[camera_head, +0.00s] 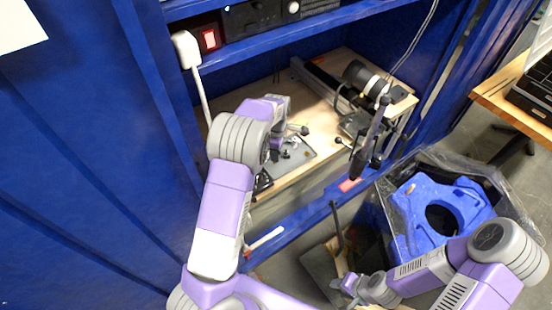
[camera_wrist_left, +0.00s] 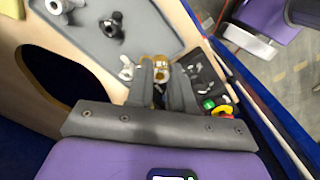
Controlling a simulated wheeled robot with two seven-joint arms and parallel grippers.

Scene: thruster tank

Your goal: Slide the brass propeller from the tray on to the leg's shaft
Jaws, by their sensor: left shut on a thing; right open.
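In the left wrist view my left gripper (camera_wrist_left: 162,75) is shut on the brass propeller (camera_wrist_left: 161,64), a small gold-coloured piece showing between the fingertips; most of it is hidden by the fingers. The grey tray (camera_wrist_left: 140,20) lies beside it with small metal parts. In the head view the tray (camera_head: 301,157) is on the wooden bench, partly behind my left arm, which hides the gripper. The dark leg (camera_head: 367,148) hangs at the bench's front right; its shaft is too small to make out. My right gripper (camera_head: 346,285) is open, low and far from the tray.
A black motor with a white band (camera_head: 366,80) sits at the back right of the wooden bench (camera_head: 300,97). A blue shelf is above. A clear-walled tank with a blue part (camera_head: 440,205) stands at the right.

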